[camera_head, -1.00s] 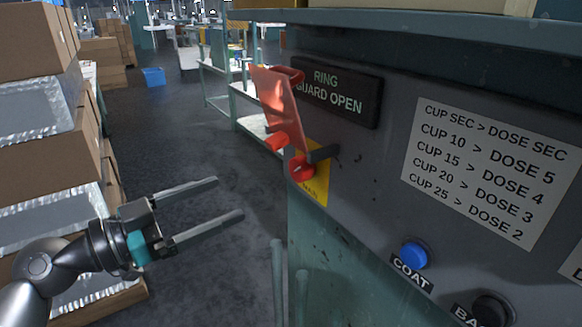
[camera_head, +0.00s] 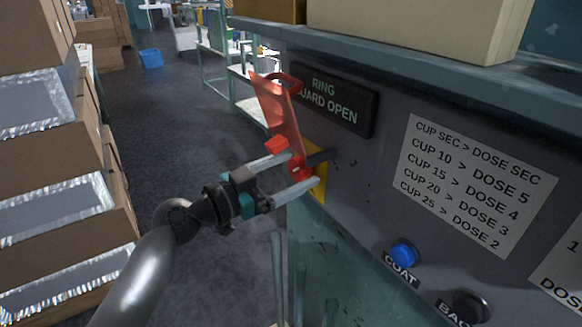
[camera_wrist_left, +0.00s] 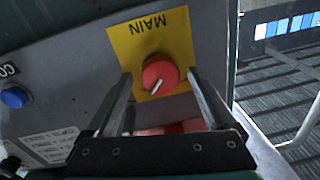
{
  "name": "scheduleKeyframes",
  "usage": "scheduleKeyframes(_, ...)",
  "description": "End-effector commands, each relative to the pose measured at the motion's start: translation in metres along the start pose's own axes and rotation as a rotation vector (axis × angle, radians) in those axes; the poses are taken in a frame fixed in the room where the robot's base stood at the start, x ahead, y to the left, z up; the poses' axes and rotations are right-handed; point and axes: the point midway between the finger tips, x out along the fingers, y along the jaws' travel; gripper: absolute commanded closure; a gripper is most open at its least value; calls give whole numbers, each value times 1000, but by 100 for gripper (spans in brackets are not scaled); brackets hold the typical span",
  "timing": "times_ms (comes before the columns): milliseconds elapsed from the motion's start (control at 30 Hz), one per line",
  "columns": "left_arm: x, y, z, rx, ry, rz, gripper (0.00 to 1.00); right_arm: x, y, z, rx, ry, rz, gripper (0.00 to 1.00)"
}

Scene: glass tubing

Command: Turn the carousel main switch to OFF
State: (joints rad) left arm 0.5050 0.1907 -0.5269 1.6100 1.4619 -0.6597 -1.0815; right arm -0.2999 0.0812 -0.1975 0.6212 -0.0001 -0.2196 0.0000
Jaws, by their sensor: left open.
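The main switch is a red round knob (camera_wrist_left: 160,75) with a pale pointer mark, on a yellow plate marked MAIN (camera_wrist_left: 178,40). In the head view the red knob (camera_head: 297,168) sits at the panel's left edge, partly behind my fingers. My left gripper (camera_head: 300,171) is open, with one finger on each side of the knob; in the left wrist view its fingers (camera_wrist_left: 162,97) flank the knob with gaps, apart from it. A raised red cover flap (camera_head: 278,108) stands above the knob. My right gripper is not in view.
A dark sign reading RING GUARD OPEN (camera_head: 334,100) is above the switch. A blue COAT button (camera_head: 403,254) and a black button (camera_head: 471,307) are lower right. Stacked boxes (camera_head: 60,180) stand at the left.

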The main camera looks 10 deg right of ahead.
Motion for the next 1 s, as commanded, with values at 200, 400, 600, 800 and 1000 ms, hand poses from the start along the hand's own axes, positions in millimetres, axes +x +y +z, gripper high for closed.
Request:
scheduleKeyframes(200,1,0,0,0,0,0,11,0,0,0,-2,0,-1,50)
scheduleKeyframes(400,1,0,0,0,0,0,29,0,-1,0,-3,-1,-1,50)
scheduleKeyframes(600,0,0,0,0,0,0,52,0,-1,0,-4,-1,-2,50)
scheduleKeyframes(800,0,0,0,0,0,0,74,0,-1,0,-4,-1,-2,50)
scheduleKeyframes(1000,0,0,0,-1,0,0,97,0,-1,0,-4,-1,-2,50)
